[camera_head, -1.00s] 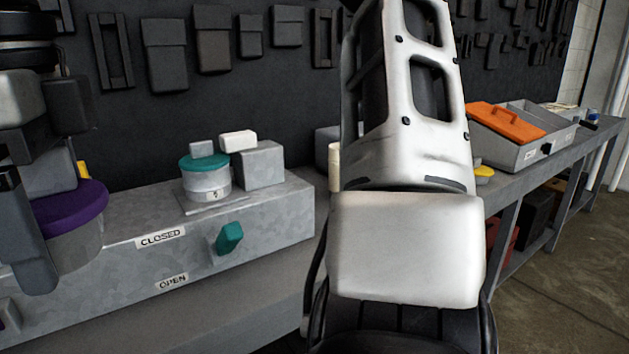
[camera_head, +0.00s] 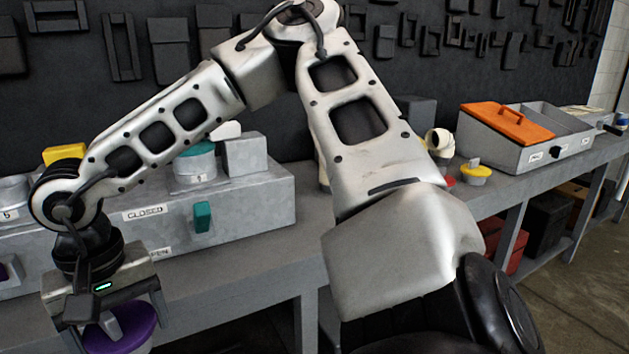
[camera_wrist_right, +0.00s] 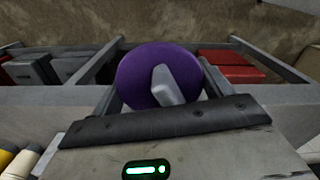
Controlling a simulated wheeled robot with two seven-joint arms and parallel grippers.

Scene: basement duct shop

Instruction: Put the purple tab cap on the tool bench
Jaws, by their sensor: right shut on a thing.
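The purple tab cap (camera_head: 122,331) hangs from my right gripper (camera_head: 110,308) at the lower left of the head view, in front of the grey metal box (camera_head: 255,205). In the right wrist view the cap (camera_wrist_right: 140,78) is a purple disc with a grey tab, and my right gripper is shut on it. The fingers are mostly hidden. The tool bench (camera_head: 500,193) is a long grey bench running to the right; the cap is clear of it, low near its front. My left gripper is not in view.
A grey pot (camera_head: 12,190) stands at the left end of the metal box, near a yellow cap (camera_head: 65,153) and a teal-capped pot (camera_head: 197,163). A toolbox with an orange lid (camera_head: 507,121) and a yellow-capped pot (camera_head: 474,173) stand on the bench. Clear bench top shows between things.

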